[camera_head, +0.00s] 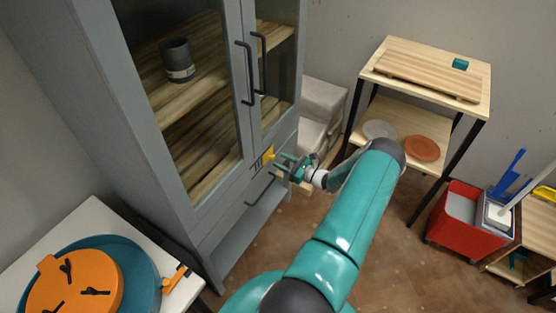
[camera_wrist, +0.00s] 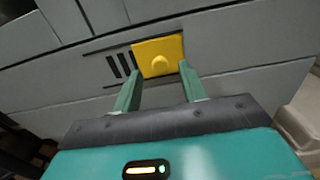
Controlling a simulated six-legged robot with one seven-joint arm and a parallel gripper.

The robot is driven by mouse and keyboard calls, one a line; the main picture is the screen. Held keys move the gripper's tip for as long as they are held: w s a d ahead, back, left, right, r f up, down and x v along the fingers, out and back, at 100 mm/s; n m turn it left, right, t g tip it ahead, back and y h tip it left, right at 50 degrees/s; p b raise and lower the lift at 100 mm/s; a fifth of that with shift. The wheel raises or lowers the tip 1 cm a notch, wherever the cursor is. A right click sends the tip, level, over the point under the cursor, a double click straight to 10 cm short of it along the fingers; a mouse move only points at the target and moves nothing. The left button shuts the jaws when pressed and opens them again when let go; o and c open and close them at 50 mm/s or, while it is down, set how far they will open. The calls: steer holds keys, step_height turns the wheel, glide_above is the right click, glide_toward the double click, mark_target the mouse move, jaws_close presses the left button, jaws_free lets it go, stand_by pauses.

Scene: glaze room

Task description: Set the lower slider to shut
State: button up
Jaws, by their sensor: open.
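A yellow slider (camera_head: 268,155) with a round knob is on the grey cabinet's front, below the glass doors. In the wrist view the yellow slider (camera_wrist: 170,47) sits at the right of several dark vertical slots (camera_wrist: 119,65). It is the only slider that I can make out. My gripper (camera_head: 281,168) is in front of it; in the wrist view its two green fingers (camera_wrist: 159,72) are apart, one to each side of the knob. Nothing is held, and I cannot tell whether a finger touches the slider.
The grey cabinet (camera_head: 230,90) has two dark door handles (camera_head: 245,72) above the slider and a lower handle (camera_head: 260,190). A wooden shelf unit (camera_head: 478,88) and a red bin (camera_head: 455,238) stand at right. A white table (camera_head: 95,215) is at lower left. Bare floor lies between.

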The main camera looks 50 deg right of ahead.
steer(key=shift+w+a, duration=0.1)
steer(key=shift+w, duration=1.1)
steer(key=shift+c, duration=0.2)
jaws_close()
steer(key=shift+a, duration=0.5)
steer(key=a, duration=0.6)
steer(key=shift+s, duration=0.3)
steer(key=shift+a, duration=0.1)
jaws_free()
steer(key=shift+a, duration=0.1)
steer(key=shift+o, duration=0.2)
steer(key=shift+d, duration=0.2)
